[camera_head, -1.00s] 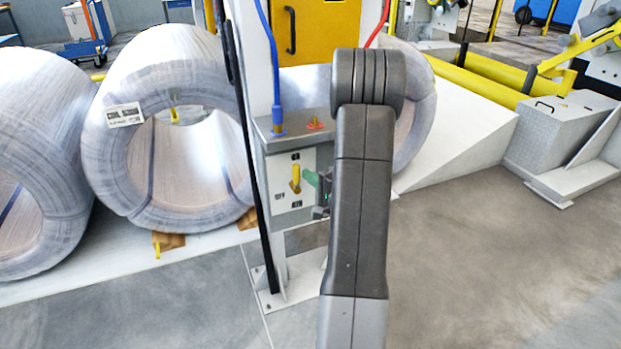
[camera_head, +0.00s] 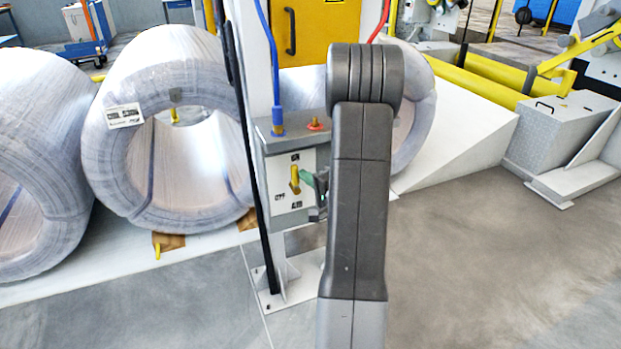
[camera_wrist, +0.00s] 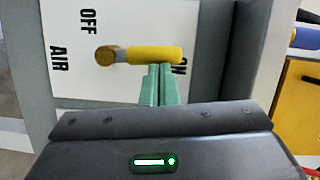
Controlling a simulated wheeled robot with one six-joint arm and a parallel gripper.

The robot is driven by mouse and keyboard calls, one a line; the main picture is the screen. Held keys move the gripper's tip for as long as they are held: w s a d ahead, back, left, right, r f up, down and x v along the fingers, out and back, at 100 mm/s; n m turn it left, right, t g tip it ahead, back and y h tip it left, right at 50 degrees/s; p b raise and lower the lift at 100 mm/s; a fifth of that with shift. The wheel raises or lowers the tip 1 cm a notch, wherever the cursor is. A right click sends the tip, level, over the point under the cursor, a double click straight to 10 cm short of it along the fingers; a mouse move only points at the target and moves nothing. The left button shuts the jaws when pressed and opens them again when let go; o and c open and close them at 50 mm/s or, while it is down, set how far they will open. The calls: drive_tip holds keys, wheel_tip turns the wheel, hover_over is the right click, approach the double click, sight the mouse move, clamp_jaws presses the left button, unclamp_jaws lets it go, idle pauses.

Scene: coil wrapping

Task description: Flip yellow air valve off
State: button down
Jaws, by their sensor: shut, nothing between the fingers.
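The yellow air valve handle (camera_head: 295,181) is on a white panel on the grey box of the post. In the wrist view the handle (camera_wrist: 150,54) runs from its brass pivot toward the ON label, which it and my fingers partly cover. The OFF label (camera_wrist: 88,22) and AIR label (camera_wrist: 58,58) are clear. My gripper (camera_wrist: 160,68) has green fingertips, shut together and empty, right against or just beside the handle's side. In the head view my gripper (camera_head: 306,179) is right of the handle, partly behind my arm.
A blue hose (camera_head: 276,70) and a red fitting (camera_head: 315,125) sit on top of the valve box (camera_head: 265,130). A black pole stands left of the box. Large wrapped coils (camera_head: 115,155) lie to the left. The floor at right is open.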

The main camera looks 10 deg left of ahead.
drive_tip(key=a+n, duration=0.1)
drive_tip(key=s+a+n+h, duration=0.1)
drive_tip(key=n, duration=0.1)
drive_tip(key=shift+s+r+b, duration=0.15)
drive_tip(key=shift+b, duration=0.15)
drive_tip(key=s+a+f+n+h+b, duration=0.3)
drive_tip(key=a+f+n+b, duration=0.1)
drive_tip(key=n+b, duration=0.3)
drive_tip(key=shift+s+a+b, duration=0.15)
drive_tip(key=shift+a+b, duration=0.25)
drive_tip(key=shift+b, duration=0.65)
drive_tip(key=shift+a+f, duration=0.1)
drive_tip(key=shift+f, duration=0.1)
